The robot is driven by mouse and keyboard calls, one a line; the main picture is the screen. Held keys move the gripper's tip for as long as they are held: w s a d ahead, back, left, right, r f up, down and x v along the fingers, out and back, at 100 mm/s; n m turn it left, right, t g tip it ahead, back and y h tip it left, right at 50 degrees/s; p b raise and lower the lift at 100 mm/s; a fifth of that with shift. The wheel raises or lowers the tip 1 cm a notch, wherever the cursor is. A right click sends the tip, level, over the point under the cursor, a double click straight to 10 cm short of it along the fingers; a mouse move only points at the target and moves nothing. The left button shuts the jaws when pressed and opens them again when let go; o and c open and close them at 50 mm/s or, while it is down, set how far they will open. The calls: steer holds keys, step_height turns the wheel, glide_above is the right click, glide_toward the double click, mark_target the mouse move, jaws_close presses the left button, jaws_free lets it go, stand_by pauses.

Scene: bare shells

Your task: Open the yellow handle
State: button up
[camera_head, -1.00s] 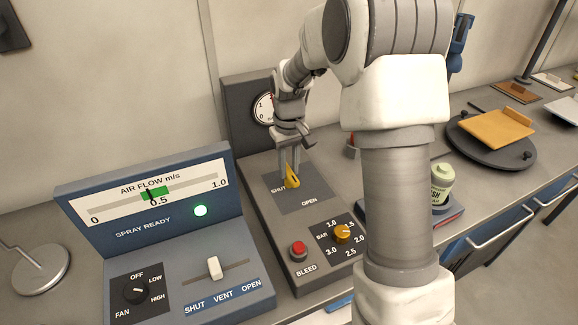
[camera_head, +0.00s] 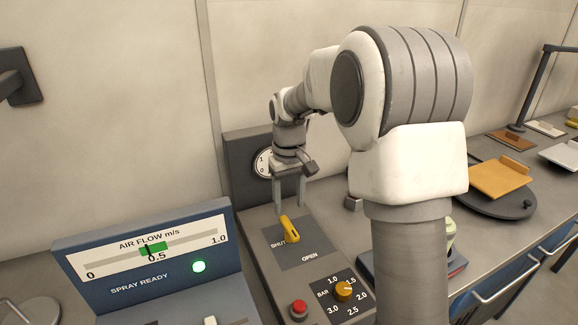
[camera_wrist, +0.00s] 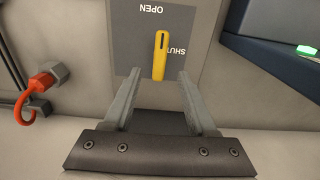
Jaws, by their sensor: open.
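The yellow handle (camera_head: 289,229) sits on a dark plate (camera_head: 300,252) marked SHUT and OPEN, on the grey sloped panel. In the head view its near end lies between the two words, a little right of SHUT. In the wrist view the fingertips (camera_wrist: 160,72) straddle the handle's lower end in the picture; contact cannot be told.
A red BLEED button (camera_head: 299,309) and a yellow-orange BAR knob (camera_head: 343,290) sit nearer on the same panel. A blue air flow console (camera_head: 150,262) stands at left. A gauge (camera_head: 263,162) is behind my gripper. An orange hooked part (camera_wrist: 41,82) shows in the wrist view.

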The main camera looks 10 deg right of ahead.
step_height(320, 180, up, 11)
steer(key=shift+f+p, duration=0.2)
steer(key=shift+p, duration=0.2)
